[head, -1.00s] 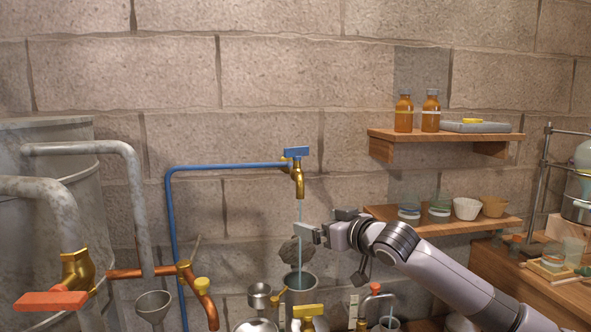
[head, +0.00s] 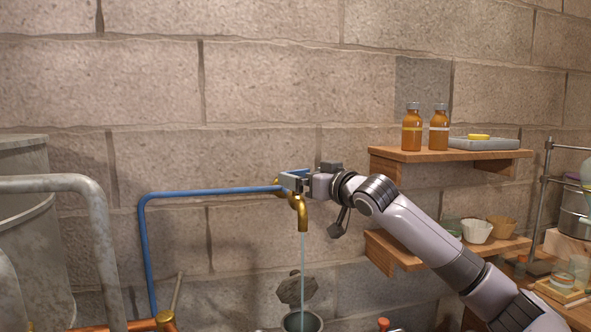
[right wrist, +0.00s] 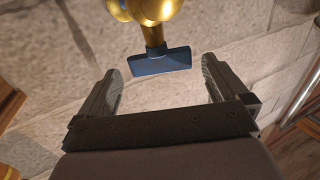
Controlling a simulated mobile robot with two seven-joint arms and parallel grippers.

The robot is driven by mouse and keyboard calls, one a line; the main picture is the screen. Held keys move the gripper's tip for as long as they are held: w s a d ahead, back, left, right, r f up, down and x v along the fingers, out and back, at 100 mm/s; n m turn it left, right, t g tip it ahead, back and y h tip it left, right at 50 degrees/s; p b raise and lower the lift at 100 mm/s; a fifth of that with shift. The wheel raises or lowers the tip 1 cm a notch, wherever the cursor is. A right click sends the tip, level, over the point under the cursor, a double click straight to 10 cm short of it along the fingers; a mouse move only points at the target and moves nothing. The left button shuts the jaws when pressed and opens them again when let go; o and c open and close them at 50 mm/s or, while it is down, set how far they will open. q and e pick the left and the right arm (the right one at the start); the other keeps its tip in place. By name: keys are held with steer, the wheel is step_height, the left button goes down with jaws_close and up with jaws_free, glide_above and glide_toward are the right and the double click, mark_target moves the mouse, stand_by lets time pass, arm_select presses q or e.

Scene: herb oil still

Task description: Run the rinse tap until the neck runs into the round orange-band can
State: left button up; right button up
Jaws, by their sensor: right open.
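The rinse tap (head: 303,214) is a brass wall tap with a blue lever handle, fed by a blue pipe. A thin stream of water (head: 303,262) runs down from its spout into the open grey vessel (head: 314,321) at the bottom edge. My right gripper (head: 294,180) is at the tap's handle and partly covers it. In the right wrist view the blue handle (right wrist: 160,62) shows between and just beyond the open fingertips, with no clear contact. I cannot make out a round orange-band can. My left gripper is not in view.
A wooden shelf (head: 440,155) on the right holds two amber bottles and a grey tray (head: 484,143). A lower shelf (head: 400,250) with small cups lies behind my right arm. Grey pipes (head: 90,215) stand at the left. The wall between is clear.

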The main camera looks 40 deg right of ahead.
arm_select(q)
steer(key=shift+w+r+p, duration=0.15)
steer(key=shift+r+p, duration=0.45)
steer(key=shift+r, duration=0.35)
arm_select(e)
steer(key=shift+w+d, duration=0.15)
steer(key=shift+w, duration=0.85)
steer(key=shift+w+d, duration=0.1)
steer(key=shift+w, duration=0.85)
steer(key=c, duration=0.8)
steer(key=shift+c, duration=0.2)
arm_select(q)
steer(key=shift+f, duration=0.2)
arm_select(e)
steer(key=shift+a+f+h, duration=0.1)
steer(key=shift+f+h, duration=0.05)
steer(key=shift+h, duration=0.35)
steer(key=shift+m+h+b, duration=0.3)
steer(key=shift+m+b, duration=0.1)
steer(key=shift+m+g+h, duration=0.3)
steer(key=shift+m+h, duration=0.2)
steer(key=shift+h, duration=0.2)
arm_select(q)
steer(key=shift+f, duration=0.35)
arm_select(e)
steer(key=shift+m+g+h, duration=0.8)
steer(key=shift+m+h, duration=0.5)
steer(key=shift+h, duration=0.6)
